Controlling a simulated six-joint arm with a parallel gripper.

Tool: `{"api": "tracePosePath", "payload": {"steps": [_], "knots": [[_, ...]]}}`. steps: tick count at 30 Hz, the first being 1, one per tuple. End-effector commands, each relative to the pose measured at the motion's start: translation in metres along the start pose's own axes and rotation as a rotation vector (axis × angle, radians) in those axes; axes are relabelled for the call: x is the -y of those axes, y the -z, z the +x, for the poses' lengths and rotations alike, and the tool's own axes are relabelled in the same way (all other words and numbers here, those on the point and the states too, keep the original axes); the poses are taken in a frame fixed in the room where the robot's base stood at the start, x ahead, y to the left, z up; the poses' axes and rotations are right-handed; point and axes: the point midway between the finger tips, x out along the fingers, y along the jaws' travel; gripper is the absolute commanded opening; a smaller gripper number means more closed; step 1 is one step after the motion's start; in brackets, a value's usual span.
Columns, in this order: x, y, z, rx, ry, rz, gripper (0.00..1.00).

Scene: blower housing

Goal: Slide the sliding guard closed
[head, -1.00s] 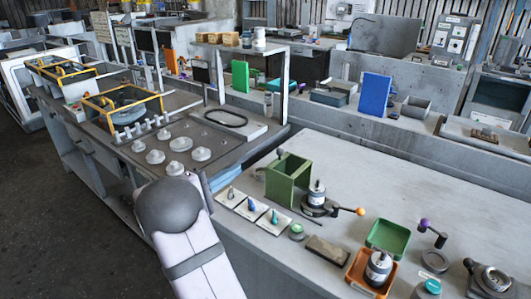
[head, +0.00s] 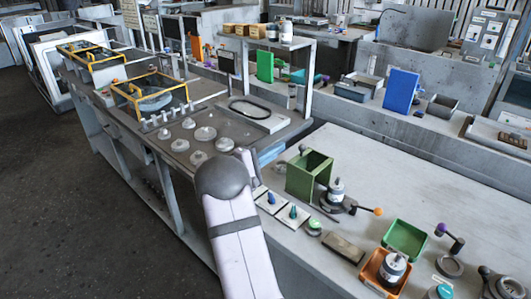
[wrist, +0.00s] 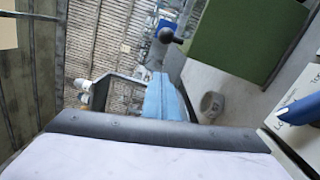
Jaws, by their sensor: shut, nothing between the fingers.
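The sliding guard appears to be the green, box-like hood (head: 306,176) on the front bench. A dark ball knob (head: 303,149) stands at its left side. A grey and white motor-like unit (head: 337,188) stands uncovered on a dark base just right of the guard. In the wrist view the green guard (wrist: 240,40) fills the upper right, with its dark knob (wrist: 166,35) at its left. My gripper (wrist: 160,130) shows as a dark body across the bottom of the wrist view. It is shut and empty, apart from the guard and knob. Its fingertips are not clearly visible.
Label cards with small coloured tools (head: 293,213) lie in front of the guard. An orange-knobbed lever (head: 377,210), a green tray (head: 406,238) and an orange tray (head: 385,272) are to its right. The bench behind the guard is clear. A small grey cup (wrist: 212,105) shows in the wrist view.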

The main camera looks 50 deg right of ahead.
Motion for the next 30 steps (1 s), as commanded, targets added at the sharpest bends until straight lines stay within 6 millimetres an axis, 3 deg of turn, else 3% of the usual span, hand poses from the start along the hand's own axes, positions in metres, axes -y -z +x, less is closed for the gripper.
{"api": "tracePosePath", "payload": {"steps": [9,26,30], "knots": [[-0.002,-0.034,0.009,0.0,0.001,-0.001,0.0],[0.001,-0.04,0.01,0.0,0.0,0.001,0.0],[0.006,-0.053,0.011,0.003,-0.001,0.001,0.0]]}}
